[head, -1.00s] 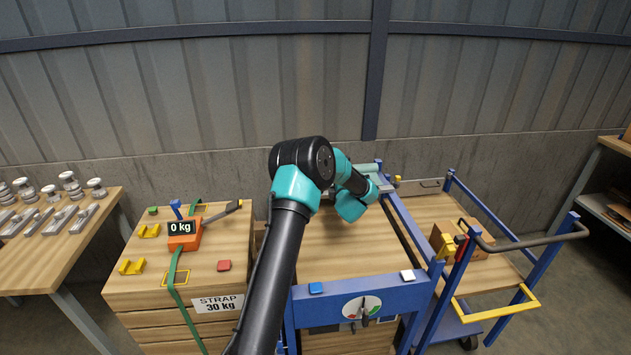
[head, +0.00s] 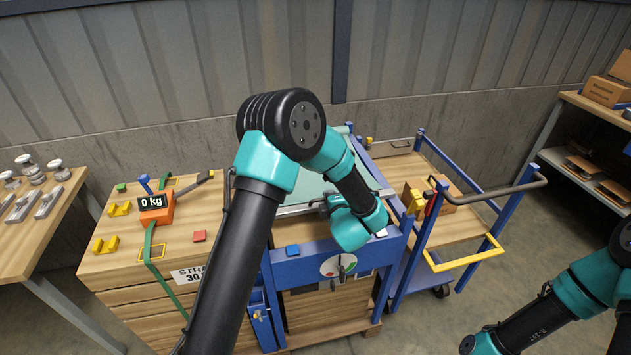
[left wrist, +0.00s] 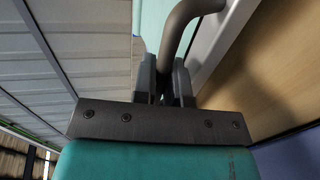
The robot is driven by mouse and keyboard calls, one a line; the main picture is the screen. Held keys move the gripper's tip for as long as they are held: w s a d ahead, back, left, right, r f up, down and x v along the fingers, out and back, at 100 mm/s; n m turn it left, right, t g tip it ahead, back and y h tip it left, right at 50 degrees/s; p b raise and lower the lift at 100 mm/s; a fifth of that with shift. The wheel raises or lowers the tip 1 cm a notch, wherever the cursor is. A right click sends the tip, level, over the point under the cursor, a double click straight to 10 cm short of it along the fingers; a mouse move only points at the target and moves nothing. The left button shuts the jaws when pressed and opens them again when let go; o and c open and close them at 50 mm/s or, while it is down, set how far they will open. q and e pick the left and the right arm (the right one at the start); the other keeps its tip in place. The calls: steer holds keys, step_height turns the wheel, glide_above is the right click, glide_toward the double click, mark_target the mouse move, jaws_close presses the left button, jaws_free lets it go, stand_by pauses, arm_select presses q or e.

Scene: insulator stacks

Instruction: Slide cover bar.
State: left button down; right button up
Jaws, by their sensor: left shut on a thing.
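The light grey cover bar (head: 293,210) lies across the blue-framed crate near its front edge. A teal sheet (head: 312,188) stretches behind it over the crate top. My left gripper (head: 326,206) is at the bar, partly hidden by its own wrist. In the left wrist view its fingers (left wrist: 165,85) are shut on the bar's curved grey handle (left wrist: 180,35), with the teal sheet behind. My right arm shows at the lower right of the head view, but its gripper is out of frame.
A strapped wooden crate with an orange scale (head: 156,208) stands left. A blue trolley with a yellow bar (head: 466,254) stands right.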

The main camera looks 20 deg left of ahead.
arm_select(q)
steer(key=f+v, duration=0.1)
steer(key=v, duration=0.5)
steer(key=shift+s, duration=0.3)
steer(key=shift+d+f, duration=0.15)
steer(key=c, duration=1.2)
jaws_free()
steer(key=shift+o, duration=0.2)
steer(key=shift+d, duration=0.1)
steer(key=v, duration=1.7)
steer(key=shift+s, duration=0.2)
steer(key=shift+f, duration=0.15)
